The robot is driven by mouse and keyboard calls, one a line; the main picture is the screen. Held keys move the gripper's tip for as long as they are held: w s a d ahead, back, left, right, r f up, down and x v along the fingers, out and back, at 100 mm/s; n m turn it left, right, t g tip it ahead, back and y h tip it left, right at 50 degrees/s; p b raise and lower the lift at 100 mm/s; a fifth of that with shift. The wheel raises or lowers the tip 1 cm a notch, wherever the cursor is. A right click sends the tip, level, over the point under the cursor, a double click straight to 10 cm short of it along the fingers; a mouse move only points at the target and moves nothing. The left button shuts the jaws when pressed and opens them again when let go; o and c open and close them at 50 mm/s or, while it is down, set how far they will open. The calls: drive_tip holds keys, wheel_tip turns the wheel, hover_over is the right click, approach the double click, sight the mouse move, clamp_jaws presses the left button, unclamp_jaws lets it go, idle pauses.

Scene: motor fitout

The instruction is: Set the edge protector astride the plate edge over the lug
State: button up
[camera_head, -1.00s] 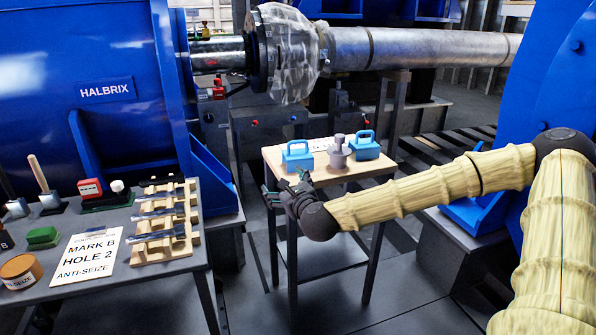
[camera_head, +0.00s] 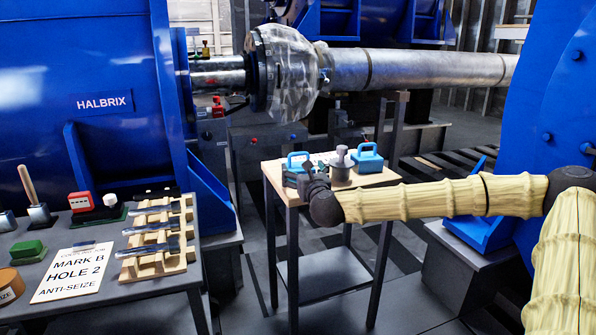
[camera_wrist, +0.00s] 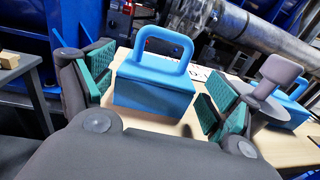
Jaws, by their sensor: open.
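Two blue blocks with loop handles stand on the small wooden-topped table; either may be the edge protector, I cannot tell which. The left block (camera_head: 298,161) is partly hidden behind my gripper (camera_head: 314,178). The right block (camera_head: 367,160) stands farther right. In the wrist view my gripper (camera_wrist: 160,88) is open, its teal-padded fingers on either side of a blue block (camera_wrist: 152,90), with visible gaps and nothing gripped. The block stands upright, handle up. I cannot make out the plate edge or the lug for certain.
A grey knobbed piece (camera_head: 341,164) stands between the blocks, close to my right finger in the wrist view (camera_wrist: 270,85). The small table (camera_head: 385,180) has some bare top at its right. A grey bench (camera_head: 120,282) with tools and a sign stands at left.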

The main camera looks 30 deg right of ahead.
sight(299, 166)
drive_tip(key=shift+r+b+x, duration=0.2)
drive_tip(key=shift+b+x, duration=0.5)
drive_tip(key=shift+x, duration=1.8)
drive_tip(key=c, duration=0.8)
